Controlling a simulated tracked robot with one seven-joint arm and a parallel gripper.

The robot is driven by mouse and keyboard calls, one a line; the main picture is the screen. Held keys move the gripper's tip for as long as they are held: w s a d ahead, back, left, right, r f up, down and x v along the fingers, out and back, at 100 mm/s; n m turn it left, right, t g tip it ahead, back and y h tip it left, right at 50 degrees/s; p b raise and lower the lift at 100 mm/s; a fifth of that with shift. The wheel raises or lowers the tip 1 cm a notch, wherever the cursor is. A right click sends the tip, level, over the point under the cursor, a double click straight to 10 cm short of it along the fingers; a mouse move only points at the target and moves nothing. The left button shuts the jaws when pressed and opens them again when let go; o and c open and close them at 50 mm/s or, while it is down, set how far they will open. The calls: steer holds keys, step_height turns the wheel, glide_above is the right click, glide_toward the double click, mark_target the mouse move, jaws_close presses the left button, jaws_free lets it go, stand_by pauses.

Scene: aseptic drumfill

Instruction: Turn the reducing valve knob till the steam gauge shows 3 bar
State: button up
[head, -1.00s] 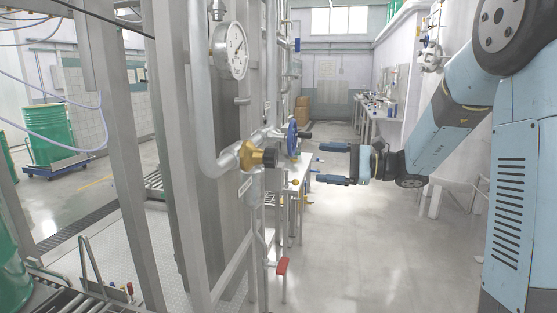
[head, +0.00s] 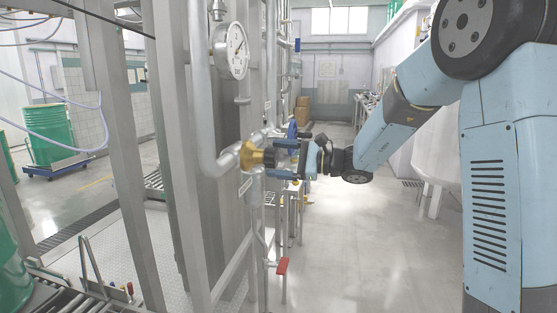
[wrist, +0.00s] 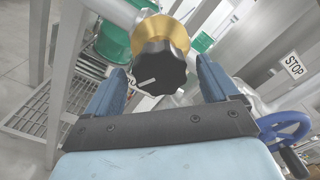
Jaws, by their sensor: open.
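The reducing valve knob (wrist: 160,72) is black and lobed with a white pointer line, on a brass valve body (wrist: 158,36) in the wrist view. In the head view the brass body (head: 250,155) sits on the steam pipe, with the dark knob (head: 269,158) at its right. My gripper (head: 277,160) is open, with its blue fingers at the knob. In the wrist view the fingers (wrist: 158,80) stand on either side of the knob, with a gap visible on each side. The round white steam gauge (head: 236,50) hangs above the valve; its reading is too small to tell.
The floor at right (head: 370,250) is clear.

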steer(key=shift+a, duration=0.3)
steer(key=shift+c, duration=0.3)
steer(key=c, duration=1)
steer(key=shift+m, duration=1.5)
steer(key=o, duration=1.1)
steer(key=shift+c, duration=0.2)
steer(key=shift+d, duration=0.15)
